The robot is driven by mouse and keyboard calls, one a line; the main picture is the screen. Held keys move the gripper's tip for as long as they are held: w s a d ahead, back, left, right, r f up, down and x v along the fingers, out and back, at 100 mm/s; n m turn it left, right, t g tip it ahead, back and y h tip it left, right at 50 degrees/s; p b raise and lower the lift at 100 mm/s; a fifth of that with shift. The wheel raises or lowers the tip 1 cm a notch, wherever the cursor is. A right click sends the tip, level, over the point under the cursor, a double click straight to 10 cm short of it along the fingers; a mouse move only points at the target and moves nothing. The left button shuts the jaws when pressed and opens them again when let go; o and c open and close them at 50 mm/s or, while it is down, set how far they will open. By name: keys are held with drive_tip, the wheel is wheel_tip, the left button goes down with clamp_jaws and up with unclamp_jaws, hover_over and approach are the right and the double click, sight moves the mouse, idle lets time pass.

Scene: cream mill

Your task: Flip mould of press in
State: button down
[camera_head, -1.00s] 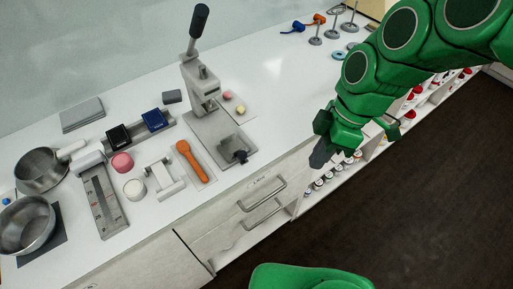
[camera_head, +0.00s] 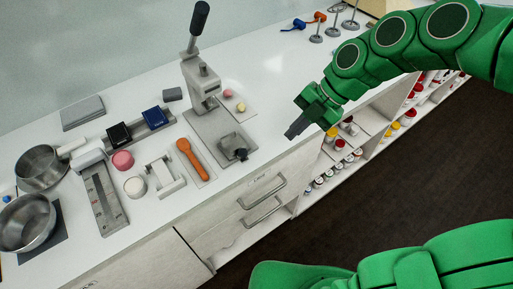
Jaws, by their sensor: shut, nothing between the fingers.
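The press (camera_head: 203,84) stands upright on the white counter, its black-tipped lever (camera_head: 199,20) pointing up. Its grey base plate (camera_head: 205,122) reaches toward the counter's front edge. The dark mould (camera_head: 233,148) is at the front end of this plate, swung out from under the press column. My gripper (camera_head: 292,133) is shut and empty, in the air to the right of the mould and near the counter's front edge. It is apart from the press.
A white stand (camera_head: 164,176), pink and white jars and steel pans (camera_head: 27,222) are further left. Drawers (camera_head: 258,193) and open shelves (camera_head: 343,157) are below.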

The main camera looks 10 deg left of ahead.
sight(236, 147)
drive_tip(key=shift+f, duration=0.15)
drive_tip(key=shift+s+a+f, duration=0.2)
drive_tip(key=shift+a+f, duration=2)
drive_tip(key=shift+a, duration=0.05)
drive_tip(key=shift+s+a+f, duration=0.2)
drive_tip(key=shift+a+f, duration=1.95)
drive_tip(key=shift+a, duration=0.1)
drive_tip(key=shift+w+a, duration=4.2)
drive_tip(key=shift+a, duration=0.05)
drive_tip(key=shift+d, duration=0.1)
